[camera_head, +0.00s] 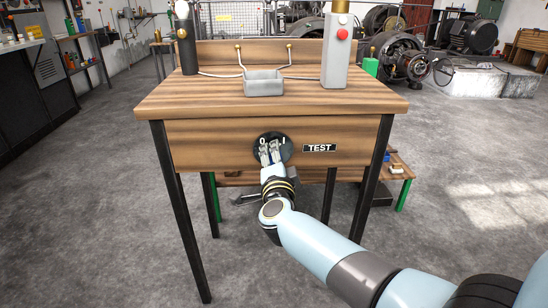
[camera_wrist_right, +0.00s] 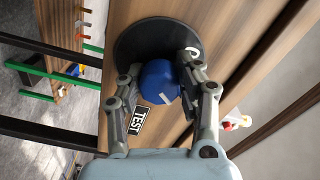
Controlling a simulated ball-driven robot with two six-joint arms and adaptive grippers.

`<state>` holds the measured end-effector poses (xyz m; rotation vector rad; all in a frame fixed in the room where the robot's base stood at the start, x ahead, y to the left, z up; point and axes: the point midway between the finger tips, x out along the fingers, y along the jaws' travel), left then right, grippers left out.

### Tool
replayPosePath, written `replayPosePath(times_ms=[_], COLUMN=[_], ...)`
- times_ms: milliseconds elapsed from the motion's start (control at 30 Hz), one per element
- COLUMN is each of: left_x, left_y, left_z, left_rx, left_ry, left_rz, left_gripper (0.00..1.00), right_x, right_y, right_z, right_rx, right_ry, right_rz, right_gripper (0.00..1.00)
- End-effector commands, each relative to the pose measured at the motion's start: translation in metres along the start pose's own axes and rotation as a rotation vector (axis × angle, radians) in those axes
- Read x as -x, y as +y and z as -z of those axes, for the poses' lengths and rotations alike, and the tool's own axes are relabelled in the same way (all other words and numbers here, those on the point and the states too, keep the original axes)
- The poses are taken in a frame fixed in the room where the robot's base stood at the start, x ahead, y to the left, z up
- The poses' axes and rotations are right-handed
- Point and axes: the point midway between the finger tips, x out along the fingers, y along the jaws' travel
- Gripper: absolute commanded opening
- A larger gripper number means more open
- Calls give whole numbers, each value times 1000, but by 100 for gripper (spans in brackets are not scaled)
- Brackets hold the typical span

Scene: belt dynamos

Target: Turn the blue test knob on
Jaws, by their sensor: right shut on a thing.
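The blue test knob (camera_wrist_right: 160,82) sits on a round black plate (camera_wrist_right: 128,46) on the front of the wooden bench. In the head view the plate (camera_head: 285,159) carries the marks 0 and I, and my gripper covers the knob. My right gripper (camera_head: 270,151) points at the bench front; in the wrist view its two fingers (camera_wrist_right: 160,99) are closed on opposite sides of the knob. A short white line shows on the knob's lower part in the wrist view; I cannot tell exactly which mark it points to. My left gripper is out of view.
A TEST label (camera_head: 320,148) is beside the plate. On the bench top (camera_head: 200,95) stand a grey tray (camera_head: 263,84) and a grey post with a red button (camera_head: 341,55). A low side table (camera_head: 400,170) with green legs is behind the bench, right. Floor at left is clear.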

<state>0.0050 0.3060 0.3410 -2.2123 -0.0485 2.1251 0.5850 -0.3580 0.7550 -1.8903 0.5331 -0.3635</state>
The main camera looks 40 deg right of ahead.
Motion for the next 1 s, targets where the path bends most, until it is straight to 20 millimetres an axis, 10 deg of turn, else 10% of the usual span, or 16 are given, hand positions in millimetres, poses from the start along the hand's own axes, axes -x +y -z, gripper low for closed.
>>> replayPosePath(times_ms=[833,867,1000], left_x=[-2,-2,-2], left_y=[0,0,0], left_z=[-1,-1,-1], left_rx=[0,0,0], left_ry=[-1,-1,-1], left_rz=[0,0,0], left_gripper=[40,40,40], right_x=[1,1,1], right_y=[2,2,1], right_z=[0,0,0], right_rx=[-130,-130,-129], right_ry=[-2,-2,-1], right_rz=[-3,-3,-2], right_gripper=[2,38,56])
